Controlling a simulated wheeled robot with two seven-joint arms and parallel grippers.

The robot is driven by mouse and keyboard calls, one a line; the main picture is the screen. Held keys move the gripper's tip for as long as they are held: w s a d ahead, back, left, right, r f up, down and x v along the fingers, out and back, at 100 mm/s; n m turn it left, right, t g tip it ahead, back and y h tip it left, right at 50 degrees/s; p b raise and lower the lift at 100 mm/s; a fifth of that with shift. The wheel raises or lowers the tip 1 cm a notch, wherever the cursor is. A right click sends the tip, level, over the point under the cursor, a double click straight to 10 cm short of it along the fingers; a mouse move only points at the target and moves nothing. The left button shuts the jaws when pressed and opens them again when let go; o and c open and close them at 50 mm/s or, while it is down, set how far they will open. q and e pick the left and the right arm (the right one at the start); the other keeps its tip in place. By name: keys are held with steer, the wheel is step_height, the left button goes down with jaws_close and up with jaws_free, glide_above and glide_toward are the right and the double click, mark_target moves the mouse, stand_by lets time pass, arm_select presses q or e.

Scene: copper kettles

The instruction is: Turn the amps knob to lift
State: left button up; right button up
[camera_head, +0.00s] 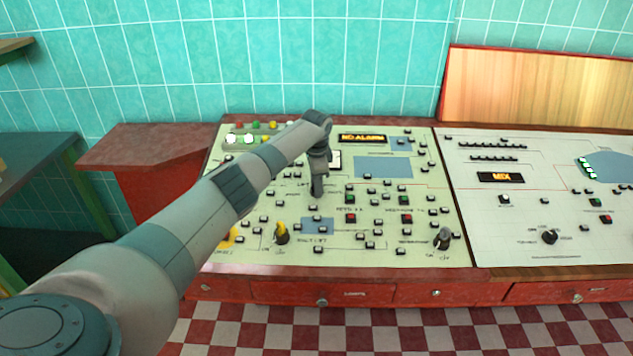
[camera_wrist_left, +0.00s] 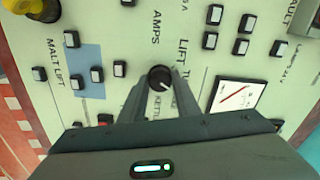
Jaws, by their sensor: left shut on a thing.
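The amps knob (camera_wrist_left: 160,77) is a small round black knob on the cream control panel (camera_head: 335,262), in the middle of the left wrist view. It has a short white mark low on its face, towards the lower right in that view. The lettering AMPS is above it, LIFT to its upper right and KETTLE below it. My left gripper (camera_wrist_left: 161,85) is shut on the knob, one finger on each side. In the head view my left gripper (camera_head: 317,191) points down at the panel and hides the knob. My right gripper is not in view.
A second panel (camera_head: 530,215) adjoins on the right.

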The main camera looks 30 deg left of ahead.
arm_select(q)
steer(key=n+p, duration=0.2)
steer(key=n, duration=0.1)
steer(key=shift+r+n, duration=0.15)
steer(key=shift+n, duration=0.15)
steer(key=n+p, duration=0.2)
steer(key=n, duration=0.1)
steer(key=shift+n, duration=0.3)
steer(key=n+p, duration=0.2)
steer(key=n, duration=0.2)
steer(key=shift+n, duration=0.3)
steer(key=shift+n+p, duration=0.6)
steer(key=shift+n, duration=1.2)
steer(key=o, duration=0.9)
steer(key=shift+o, duration=0.7)
